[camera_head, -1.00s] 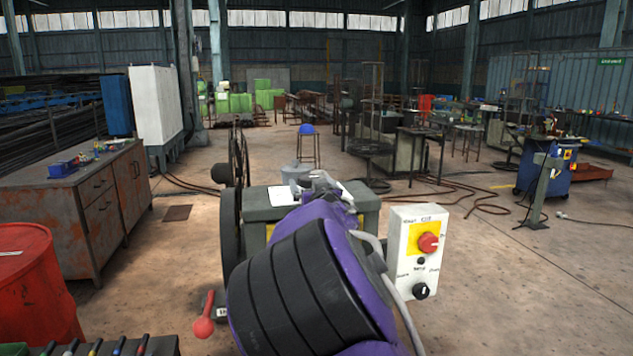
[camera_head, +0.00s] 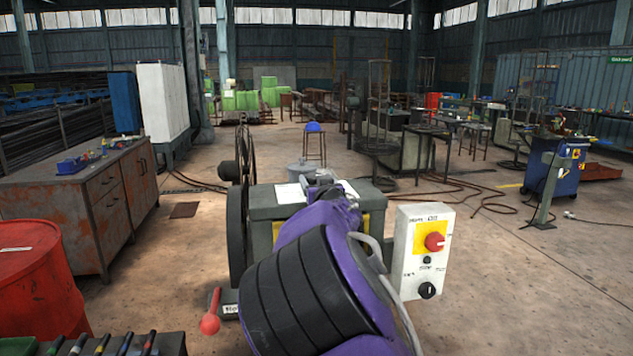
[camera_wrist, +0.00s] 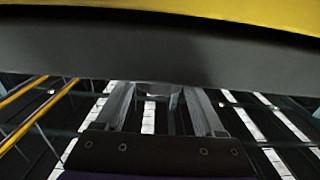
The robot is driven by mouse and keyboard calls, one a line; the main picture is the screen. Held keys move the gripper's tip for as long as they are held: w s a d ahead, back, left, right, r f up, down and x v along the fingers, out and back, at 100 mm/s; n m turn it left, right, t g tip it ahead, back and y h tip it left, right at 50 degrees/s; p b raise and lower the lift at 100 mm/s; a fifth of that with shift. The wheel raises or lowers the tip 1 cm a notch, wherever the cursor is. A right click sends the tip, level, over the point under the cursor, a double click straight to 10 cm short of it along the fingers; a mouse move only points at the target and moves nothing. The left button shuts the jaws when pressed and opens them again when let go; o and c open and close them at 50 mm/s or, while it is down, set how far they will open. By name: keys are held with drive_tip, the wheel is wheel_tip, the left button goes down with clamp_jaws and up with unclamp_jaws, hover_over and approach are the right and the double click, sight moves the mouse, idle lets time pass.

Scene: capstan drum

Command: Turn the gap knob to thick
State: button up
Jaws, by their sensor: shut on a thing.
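In the wrist view my gripper (camera_wrist: 158,94) reaches up with its two grey fingers to a dark grey machine body. Its fingers are shut on a small dark round piece (camera_wrist: 160,88), which looks like the gap knob. Most of this knob is hidden, and no scale or thick mark can be read. In the head view my purple and black arm covers the front of the grey-green machine (camera_head: 262,208) and hides the gripped spot.
A white control box (camera_head: 408,270) with a red knob (camera_head: 434,242) and a black knob (camera_head: 427,290) stands right of my arm. A red-ball lever (camera_head: 210,322) is at lower left. A red drum (camera_head: 40,285) and a rusty cabinet (camera_head: 95,205) stand left.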

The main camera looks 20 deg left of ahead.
drive_tip(key=shift+s+a+f+m+h+b, duration=0.15)
drive_tip(key=shift+f+m+h+b, duration=0.2)
drive_tip(key=shift+b, duration=0.65)
drive_tip(key=shift+t+h+b, duration=0.35)
drive_tip(key=shift+t+b, duration=0.05)
drive_tip(key=shift+b, duration=0.05)
drive_tip(key=shift+a+r+m+t+h+b, duration=0.1)
drive_tip(key=shift+a+m+t+h+b, duration=0.15)
drive_tip(key=shift+m+h+b, duration=0.35)
drive_tip(key=shift+a+r+m+t+h, duration=0.1)
drive_tip(key=shift+m+t+h, duration=0.25)
drive_tip(key=shift+m+h, duration=1.1)
drive_tip(key=shift+a+r+m+t+h, duration=0.1)
drive_tip(key=shift+m+t+h, duration=0.2)
drive_tip(key=shift+m+h, duration=1.15)
drive_tip(key=shift+h+p, duration=0.3)
drive_tip(key=shift+h, duration=1)
drive_tip(key=o, duration=1.4)
drive_tip(key=shift+c, duration=0.2)
drive_tip(key=s+a, duration=0.1)
drive_tip(key=s, duration=1.6)
drive_tip(key=shift+s+a, duration=0.15)
drive_tip(key=shift+a, duration=0.2)
